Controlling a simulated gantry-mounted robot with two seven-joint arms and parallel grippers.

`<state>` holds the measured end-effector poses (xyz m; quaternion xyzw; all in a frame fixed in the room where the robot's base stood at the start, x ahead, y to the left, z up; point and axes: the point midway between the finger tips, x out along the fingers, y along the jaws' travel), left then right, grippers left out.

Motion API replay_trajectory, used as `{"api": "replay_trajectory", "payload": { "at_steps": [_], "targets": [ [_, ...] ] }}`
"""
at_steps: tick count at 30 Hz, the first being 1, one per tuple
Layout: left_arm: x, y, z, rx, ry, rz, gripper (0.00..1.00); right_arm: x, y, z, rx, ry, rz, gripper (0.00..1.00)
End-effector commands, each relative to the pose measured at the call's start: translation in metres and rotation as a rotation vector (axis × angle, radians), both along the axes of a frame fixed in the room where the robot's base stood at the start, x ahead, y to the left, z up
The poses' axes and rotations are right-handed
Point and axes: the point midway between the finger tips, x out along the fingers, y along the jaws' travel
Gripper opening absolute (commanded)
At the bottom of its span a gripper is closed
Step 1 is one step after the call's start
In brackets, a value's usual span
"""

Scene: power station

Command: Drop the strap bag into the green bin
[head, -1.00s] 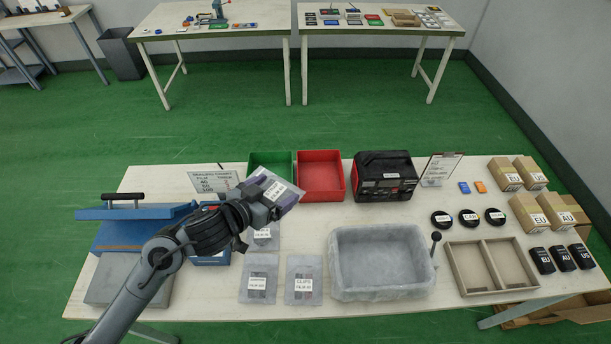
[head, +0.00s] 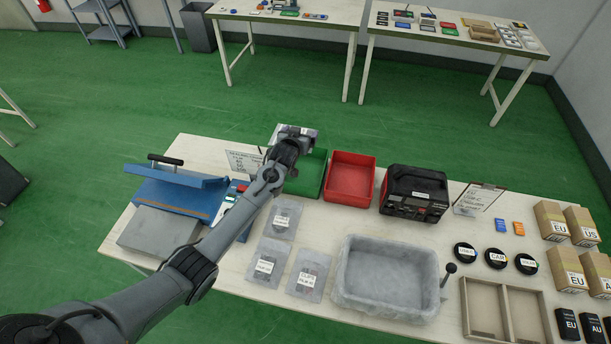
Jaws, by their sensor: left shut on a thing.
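My left gripper (head: 296,139) is shut on the strap bag (head: 309,136), a flat grey plastic bag seen nearly edge-on and mostly hidden by the gripper. The gripper holds it above the back edge of the green bin (head: 318,176). The green bin stands at the back of the table, left of the red bin (head: 351,177), and is partly covered by my left arm. The part of its floor that shows is bare. My right gripper is not in view.
Several labelled bags, among them the clips bag (head: 310,273), lie in front of the bins. A grey lined tray (head: 391,277) and a black-and-red power station (head: 414,192) stand to the right. A blue press (head: 178,192) stands at left.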

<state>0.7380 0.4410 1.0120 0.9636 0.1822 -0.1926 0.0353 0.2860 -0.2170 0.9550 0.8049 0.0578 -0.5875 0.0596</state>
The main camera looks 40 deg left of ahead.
Motion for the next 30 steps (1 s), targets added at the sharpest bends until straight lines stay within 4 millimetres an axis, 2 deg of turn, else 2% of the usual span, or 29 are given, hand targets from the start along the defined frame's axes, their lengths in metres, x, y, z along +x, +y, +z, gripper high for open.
{"api": "replay_trajectory", "payload": {
  "at_steps": [3, 11, 21, 30],
  "targets": [
    [0.002, 0.004, -0.014, -0.002, -0.002, 0.017, 0.59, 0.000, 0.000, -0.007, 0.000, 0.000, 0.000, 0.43],
    [0.002, 0.006, -0.032, -0.001, -0.003, 0.025, 0.59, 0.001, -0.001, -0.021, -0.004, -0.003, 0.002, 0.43],
    [0.002, 0.006, -0.066, 0.000, -0.002, 0.024, 0.59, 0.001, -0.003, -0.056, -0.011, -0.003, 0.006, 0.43],
    [0.002, 0.006, -0.076, -0.001, -0.003, 0.024, 0.59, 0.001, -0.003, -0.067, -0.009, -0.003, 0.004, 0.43]
  ]
}}
